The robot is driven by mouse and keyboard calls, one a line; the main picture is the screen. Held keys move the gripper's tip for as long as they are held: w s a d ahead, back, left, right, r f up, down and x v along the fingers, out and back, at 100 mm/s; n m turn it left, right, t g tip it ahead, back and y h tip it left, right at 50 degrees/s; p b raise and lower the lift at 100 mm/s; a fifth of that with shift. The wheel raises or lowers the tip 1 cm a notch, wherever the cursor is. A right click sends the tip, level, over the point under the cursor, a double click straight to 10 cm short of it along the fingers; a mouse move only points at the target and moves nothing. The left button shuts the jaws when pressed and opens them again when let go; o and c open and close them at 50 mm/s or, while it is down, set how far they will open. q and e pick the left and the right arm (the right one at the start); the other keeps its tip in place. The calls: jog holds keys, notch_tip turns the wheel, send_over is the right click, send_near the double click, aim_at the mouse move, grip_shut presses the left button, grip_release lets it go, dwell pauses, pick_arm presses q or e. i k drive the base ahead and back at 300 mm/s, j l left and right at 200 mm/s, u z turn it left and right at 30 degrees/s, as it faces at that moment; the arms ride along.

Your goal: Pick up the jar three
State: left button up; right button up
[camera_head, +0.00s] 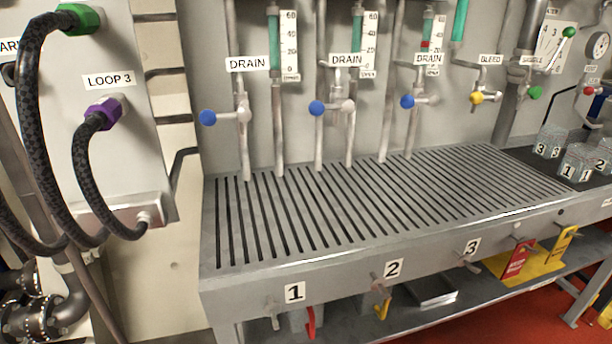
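The jar three (549,142) is a clear, glass-like container with "3" labels on its visible faces. It stands upright on a dark mat at the right end of the grated metal bench. A jar marked 1 (577,162) stands in front of it to the right, and a jar marked 2 (602,160) is further right, partly cut by the picture edge. Neither of my grippers shows in this view.
The slatted bench top (370,190) is clear left of the jars. Drain pipes with blue-knobbed valves (208,118) rise behind it. A yellow-knobbed bleed valve (477,97) and a green-knobbed lever (568,32) are nearby. Black hoses (85,180) hang at left.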

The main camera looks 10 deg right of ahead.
aim_at(550, 140)
jog(key=z, duration=1.75)
jog(key=i+l+z, duration=0.1)
jog(key=i+l, duration=0.1)
